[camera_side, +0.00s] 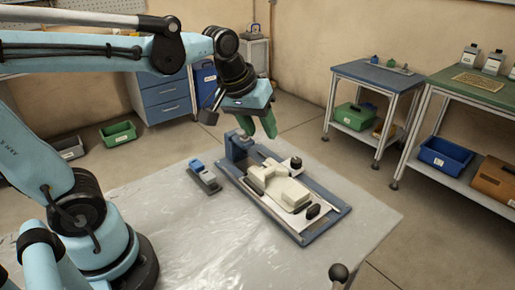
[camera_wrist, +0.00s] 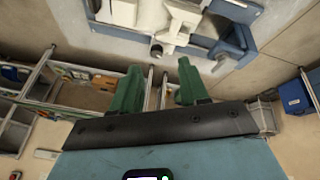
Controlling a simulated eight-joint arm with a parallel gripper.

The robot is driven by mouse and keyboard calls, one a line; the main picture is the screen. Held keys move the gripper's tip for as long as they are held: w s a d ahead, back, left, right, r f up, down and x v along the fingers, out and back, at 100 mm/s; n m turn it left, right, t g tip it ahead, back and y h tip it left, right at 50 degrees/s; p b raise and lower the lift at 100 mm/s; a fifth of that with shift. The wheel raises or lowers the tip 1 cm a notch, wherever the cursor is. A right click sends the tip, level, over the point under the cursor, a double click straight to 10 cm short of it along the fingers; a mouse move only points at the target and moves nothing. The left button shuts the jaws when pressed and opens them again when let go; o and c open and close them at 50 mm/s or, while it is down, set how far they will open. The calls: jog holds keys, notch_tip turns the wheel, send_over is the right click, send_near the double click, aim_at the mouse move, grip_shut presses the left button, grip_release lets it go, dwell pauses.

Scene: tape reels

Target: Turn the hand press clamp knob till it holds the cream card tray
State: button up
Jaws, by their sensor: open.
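The hand press (camera_side: 335,212) lies on the sheet-covered table as a long blue frame with a pale plate and a blue upright block (camera_side: 238,146) at its far end. A cream stepped body (camera_side: 280,188), seemingly the cream card tray, rests on it. A dark round knob (camera_side: 296,162) stands at its right side, and a black oval piece (camera_side: 313,211) at the near end. My gripper (camera_side: 259,128) is open and empty, with green fingers above the far end. In the wrist view, a dark round knob (camera_wrist: 156,51) shows beyond the fingers; I cannot tell which one it is.
A small blue and grey device (camera_side: 204,177) sits left of the press. The sheet (camera_side: 170,225) is clear at the front left. A blue-topped side table (camera_side: 378,76) and a green bench (camera_side: 450,80) stand apart at the right.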

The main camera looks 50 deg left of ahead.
jog(key=w+n+g, duration=0.2)
jog(key=w+n, duration=0.3)
jog(key=w, duration=0.2)
jog(key=n+g, duration=0.3)
jog(key=n, duration=0.2)
send_over(297, 160)
notch_tip(297, 160, down, 2)
notch_tip(297, 160, down, 12)
jog(key=shift+d+f, duration=0.1)
jog(key=c, duration=0.8)
jog(key=shift+o, duration=0.2)
